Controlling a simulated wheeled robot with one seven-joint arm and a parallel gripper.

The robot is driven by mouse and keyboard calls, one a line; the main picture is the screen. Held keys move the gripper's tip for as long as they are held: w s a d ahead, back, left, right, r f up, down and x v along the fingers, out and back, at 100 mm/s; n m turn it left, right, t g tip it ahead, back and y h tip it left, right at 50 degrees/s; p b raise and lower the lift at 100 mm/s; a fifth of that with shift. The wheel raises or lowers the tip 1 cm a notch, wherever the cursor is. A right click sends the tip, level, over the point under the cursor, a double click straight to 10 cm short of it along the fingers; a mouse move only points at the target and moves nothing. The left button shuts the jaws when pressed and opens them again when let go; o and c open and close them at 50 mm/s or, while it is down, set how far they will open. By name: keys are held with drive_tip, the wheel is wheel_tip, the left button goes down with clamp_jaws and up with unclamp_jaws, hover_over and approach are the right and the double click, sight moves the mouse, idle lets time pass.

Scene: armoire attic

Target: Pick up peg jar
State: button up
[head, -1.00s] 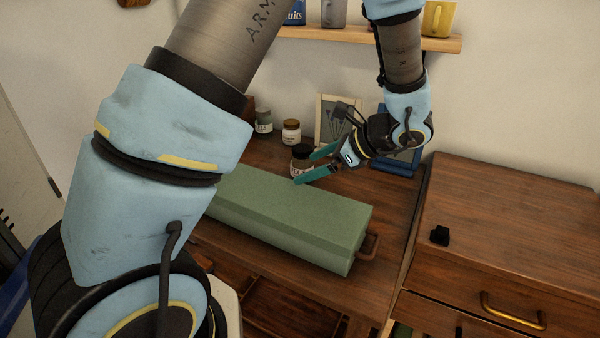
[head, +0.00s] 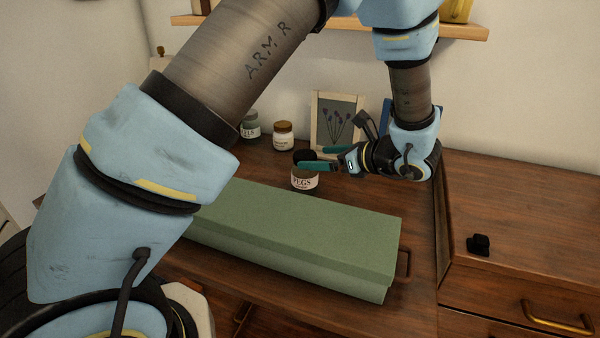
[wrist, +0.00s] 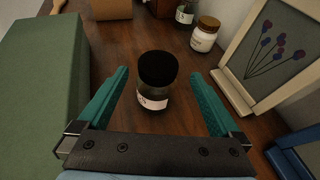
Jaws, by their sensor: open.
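The peg jar (head: 305,181) is a small jar with a dark lid and a white label that reads "PEGS". It stands upright on the wooden desk behind the green box. It also shows in the wrist view (wrist: 155,82), centred ahead of the palm. My gripper (head: 318,160) is open, with its teal fingers level and pointing left at the jar's upper part. In the wrist view, one finger (wrist: 108,95) is to the left of the jar and the other (wrist: 208,100) to the right, with gaps on both sides. In the head view a finger partly covers the jar.
A long green box (head: 300,235) lies in front of the jar. Behind stand a white-labelled jar (head: 283,137), another jar (head: 250,126) and a framed flower picture (head: 336,122). A blue object (wrist: 300,152) is near my gripper's right side. A shelf (head: 350,28) hangs above.

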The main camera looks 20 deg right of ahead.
sight(296, 157)
drive_tip(key=p+x, duration=0.1)
drive_tip(key=x, duration=0.7)
drive_tip(key=shift+w+a+p, duration=0.1)
drive_tip(key=shift+a+p, duration=0.1)
drive_tip(key=shift+p, duration=0.15)
drive_tip(key=shift+c, duration=0.4)
drive_tip(key=c, duration=1.5)
